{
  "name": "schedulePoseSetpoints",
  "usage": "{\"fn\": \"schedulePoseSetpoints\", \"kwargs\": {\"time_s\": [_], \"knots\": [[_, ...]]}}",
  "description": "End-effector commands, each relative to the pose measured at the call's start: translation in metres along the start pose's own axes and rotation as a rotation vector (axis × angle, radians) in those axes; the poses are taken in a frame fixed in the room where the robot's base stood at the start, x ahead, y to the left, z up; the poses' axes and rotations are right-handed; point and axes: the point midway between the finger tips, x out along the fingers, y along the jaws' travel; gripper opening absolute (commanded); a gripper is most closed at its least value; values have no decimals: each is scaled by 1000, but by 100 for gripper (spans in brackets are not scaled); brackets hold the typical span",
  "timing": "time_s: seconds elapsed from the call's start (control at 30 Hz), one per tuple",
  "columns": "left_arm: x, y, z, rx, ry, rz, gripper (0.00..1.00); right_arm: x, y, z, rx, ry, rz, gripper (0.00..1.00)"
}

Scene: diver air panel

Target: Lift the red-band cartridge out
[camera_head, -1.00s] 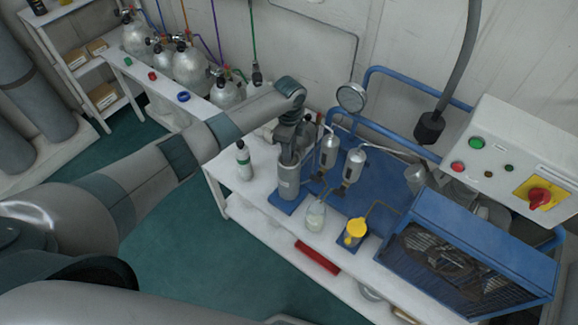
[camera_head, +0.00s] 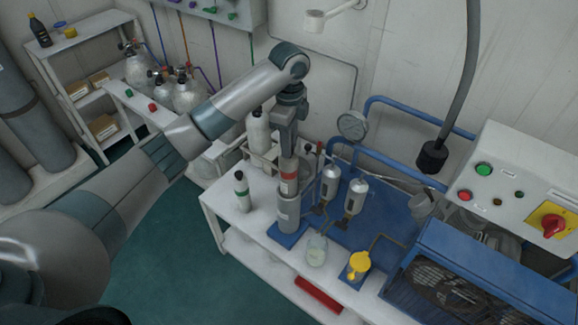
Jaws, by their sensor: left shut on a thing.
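The red-band cartridge (camera_head: 289,184) stands upright in line with the grey cylindrical housing (camera_head: 288,214) on the bench. Its red band shows above the housing rim, and its lower end is hidden in or behind the rim. My left gripper (camera_head: 288,155) points down from above and is shut on the cartridge's upper part. A cartridge with a green band (camera_head: 242,194) stands upright on the white bench, left of the housing. My right gripper is not in view.

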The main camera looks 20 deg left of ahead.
Motion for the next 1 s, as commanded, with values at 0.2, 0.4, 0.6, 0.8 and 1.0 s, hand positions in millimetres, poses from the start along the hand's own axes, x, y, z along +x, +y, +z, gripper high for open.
{"fn": "schedulePoseSetpoints", "kwargs": {"time_s": [0.2,0.4,0.6,0.8,1.0], "knots": [[-60,-2,1,1,-3,-6,0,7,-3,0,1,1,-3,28],[-93,-1,1,0,-2,-4,0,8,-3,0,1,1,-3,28],[-112,-1,0,-1,-1,-2,0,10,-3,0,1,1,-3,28],[-119,0,0,-1,0,-1,0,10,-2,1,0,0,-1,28],[-119,0,0,0,1,-1,0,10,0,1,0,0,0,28]]}}
